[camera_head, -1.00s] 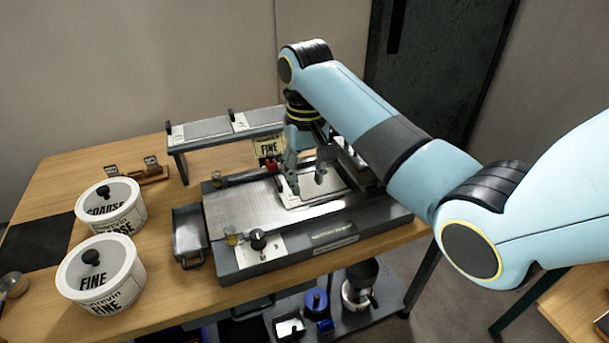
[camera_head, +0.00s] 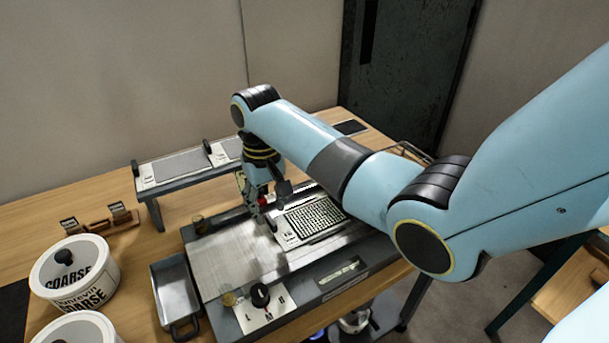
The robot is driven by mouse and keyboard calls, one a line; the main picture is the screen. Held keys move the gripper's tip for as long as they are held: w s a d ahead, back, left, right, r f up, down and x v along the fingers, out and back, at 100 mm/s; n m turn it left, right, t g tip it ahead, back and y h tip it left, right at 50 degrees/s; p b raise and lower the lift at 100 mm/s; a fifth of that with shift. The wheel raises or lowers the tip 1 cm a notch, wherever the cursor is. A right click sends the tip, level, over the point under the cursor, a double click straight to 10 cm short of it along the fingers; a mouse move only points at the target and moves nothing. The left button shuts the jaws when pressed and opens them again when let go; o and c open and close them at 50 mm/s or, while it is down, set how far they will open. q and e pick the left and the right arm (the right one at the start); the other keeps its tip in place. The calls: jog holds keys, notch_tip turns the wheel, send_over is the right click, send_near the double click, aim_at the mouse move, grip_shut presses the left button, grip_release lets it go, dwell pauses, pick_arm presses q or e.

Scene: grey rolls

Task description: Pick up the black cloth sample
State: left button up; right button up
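I cannot tell for certain which thing is the black cloth sample. A small dark flat rectangle (camera_head: 350,127) lies at the back of the table, behind my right arm. A plate with a black-and-white grid (camera_head: 315,218) lies on the grey machine bed (camera_head: 222,262), partly hidden by my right arm. My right gripper (camera_head: 268,203) points down just left of the grid plate's back edge. Its fingers are apart and I see nothing between them that it clearly holds. My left gripper is not in view.
A raised rack with grey panels (camera_head: 180,165) stands behind the machine. A metal tray (camera_head: 175,290) is at the machine's left. A white COARSE tub (camera_head: 75,290) and a second tub (camera_head: 72,332) stand lower left. A dark mat (camera_head: 10,308) shows at the left edge.

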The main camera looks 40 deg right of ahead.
aim_at(272, 220)
jog(key=f, duration=0.5)
jog(key=shift+d+f, duration=0.1)
jog(key=shift+d, duration=0.2)
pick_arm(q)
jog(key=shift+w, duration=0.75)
pick_arm(e)
grip_shut()
